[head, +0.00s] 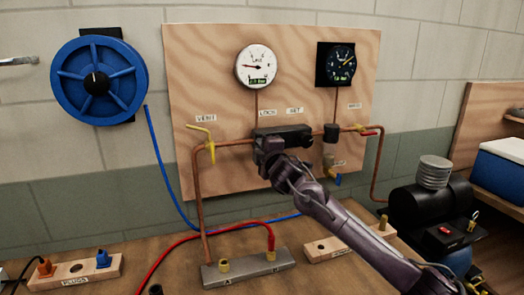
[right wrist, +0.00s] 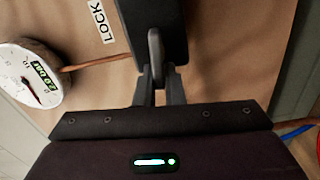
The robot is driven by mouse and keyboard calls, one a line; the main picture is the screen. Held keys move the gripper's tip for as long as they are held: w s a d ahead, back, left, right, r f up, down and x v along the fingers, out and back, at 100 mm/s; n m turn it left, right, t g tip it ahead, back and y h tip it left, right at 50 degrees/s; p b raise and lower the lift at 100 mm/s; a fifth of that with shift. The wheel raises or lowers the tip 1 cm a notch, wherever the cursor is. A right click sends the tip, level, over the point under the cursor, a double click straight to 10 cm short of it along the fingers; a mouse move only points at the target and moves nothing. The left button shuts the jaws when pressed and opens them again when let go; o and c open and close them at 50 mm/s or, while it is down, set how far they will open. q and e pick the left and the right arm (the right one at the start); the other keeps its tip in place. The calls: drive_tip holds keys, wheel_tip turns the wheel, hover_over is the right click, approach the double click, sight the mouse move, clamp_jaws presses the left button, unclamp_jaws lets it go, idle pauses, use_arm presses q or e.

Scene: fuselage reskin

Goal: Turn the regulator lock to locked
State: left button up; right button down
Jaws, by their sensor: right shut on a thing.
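The regulator (head: 296,133) is a dark block on the copper pipe, mounted on the wooden wall board. My right gripper (head: 268,158) is at its front left part in the head view and hides some of it. In the right wrist view the right gripper (right wrist: 158,85) is shut on a dark upright lever, the regulator lock (right wrist: 156,52), in front of the dark regulator body (right wrist: 160,18). A LOCK label (right wrist: 102,20) sits on the board beside the body; it also shows in the head view (head: 267,112). A SET label (head: 295,110) is to its right. My left gripper is not in view.
A white round gauge (head: 256,67) and a black gauge (head: 336,64) hang above. A yellow vent valve (head: 203,130) is on the left pipe. A blue hose reel (head: 98,80) is at the left. A metal manifold (head: 248,268) and a black compressor (head: 430,215) stand below.

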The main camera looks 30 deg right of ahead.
drive_tip(key=shift+a+f+n, duration=0.1)
drive_tip(key=shift+f+n, duration=0.15)
drive_tip(key=shift+n, duration=0.35)
drive_tip(key=shift+b, duration=0.3)
drive_tip(key=c, duration=1.5)
unclamp_jaws()
drive_tip(key=shift+s, duration=0.1)
drive_tip(key=shift+s, duration=0.3)
drive_tip(key=b+v, duration=0.2)
drive_tip(key=v, duration=0.5)
drive_tip(key=shift+a, duration=0.1)
